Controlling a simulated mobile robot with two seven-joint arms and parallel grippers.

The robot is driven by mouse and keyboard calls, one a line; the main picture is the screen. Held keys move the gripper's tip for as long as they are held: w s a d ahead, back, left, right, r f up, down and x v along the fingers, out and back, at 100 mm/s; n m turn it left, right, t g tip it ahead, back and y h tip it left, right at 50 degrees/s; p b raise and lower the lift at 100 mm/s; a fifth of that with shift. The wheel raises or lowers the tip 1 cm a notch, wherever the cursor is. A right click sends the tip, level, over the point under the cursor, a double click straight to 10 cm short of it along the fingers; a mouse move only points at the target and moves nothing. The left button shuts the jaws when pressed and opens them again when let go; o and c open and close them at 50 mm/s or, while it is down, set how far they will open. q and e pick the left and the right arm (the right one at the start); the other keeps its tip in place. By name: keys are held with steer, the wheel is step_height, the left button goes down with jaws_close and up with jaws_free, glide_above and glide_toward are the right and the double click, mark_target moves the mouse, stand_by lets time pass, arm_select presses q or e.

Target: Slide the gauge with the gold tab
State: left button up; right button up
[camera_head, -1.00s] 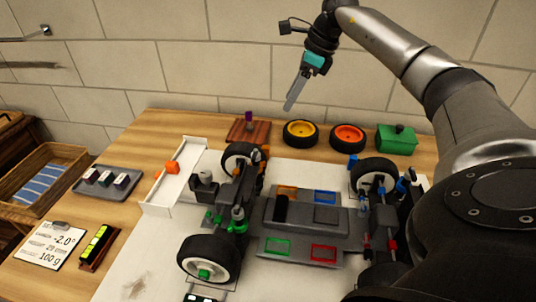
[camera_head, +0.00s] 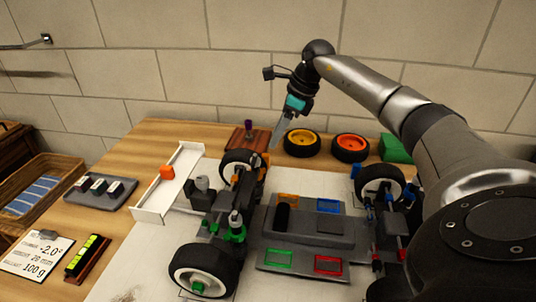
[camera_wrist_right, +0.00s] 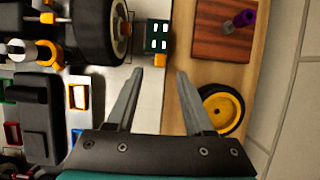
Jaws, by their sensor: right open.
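In the right wrist view a small dark green block with pale square marks (camera_wrist_right: 157,37) and a gold tab (camera_wrist_right: 158,58) at its end lies beside the car's black wheel (camera_wrist_right: 85,30); it looks like the gauge. In the head view I cannot make it out clearly behind the far-left wheel (camera_head: 241,164). My right gripper (camera_head: 273,146) points down near that wheel. My left gripper is not in view.
A yellow wheel (camera_head: 302,143), orange wheel (camera_head: 350,148) and a brown block with a purple peg (camera_head: 248,127) stand along the back. The white spoiler (camera_head: 158,192), grey tray (camera_head: 75,194), level (camera_head: 84,255) and scale card (camera_head: 38,254) lie left. The wall is close behind.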

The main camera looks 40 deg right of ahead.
mark_target(266, 154)
steer(key=b+x, duration=0.1)
steer(key=x, duration=0.4)
steer(key=shift+f+b, duration=0.15)
steer(key=shift+b, duration=0.15)
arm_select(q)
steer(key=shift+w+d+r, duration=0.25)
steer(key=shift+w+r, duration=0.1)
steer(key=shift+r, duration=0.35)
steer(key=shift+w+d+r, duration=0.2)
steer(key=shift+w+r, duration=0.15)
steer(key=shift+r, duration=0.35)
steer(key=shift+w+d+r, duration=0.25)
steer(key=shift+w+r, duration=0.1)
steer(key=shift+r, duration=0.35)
arm_select(e)
steer(key=shift+w+a+f, duration=0.15)
steer(key=shift+w+f, duration=0.05)
steer(key=shift+f, duration=0.4)
steer(key=shift+c, duration=0.3)
jaws_close()
